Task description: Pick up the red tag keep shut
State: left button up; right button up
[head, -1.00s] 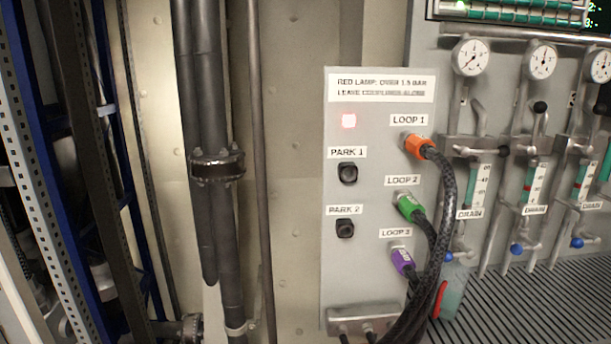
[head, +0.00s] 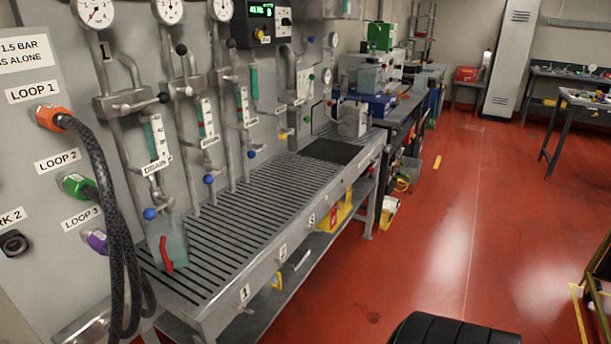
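I cannot make out a red tag reading "keep shut" in the head view. Neither of my grippers can be seen. The Loop 1 coupling (head: 52,117) is orange, the Loop 2 coupling (head: 76,186) is green and the Loop 3 coupling (head: 97,241) is purple, all plugged into the grey panel (head: 25,90) at the left. A clear jug with a red handle (head: 174,247) stands at the near end of the slatted bench (head: 225,236).
Gauges (head: 95,12) and valve pipes with blue-knobbed drains line the wall behind the bench. A yellow item (head: 337,212) sits on the shelf below. Open red floor (head: 440,230) lies right of the bench. A black rounded object (head: 455,330) is at the bottom edge.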

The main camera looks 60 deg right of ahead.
aim_at(334, 213)
jog(key=z, duration=1.95)
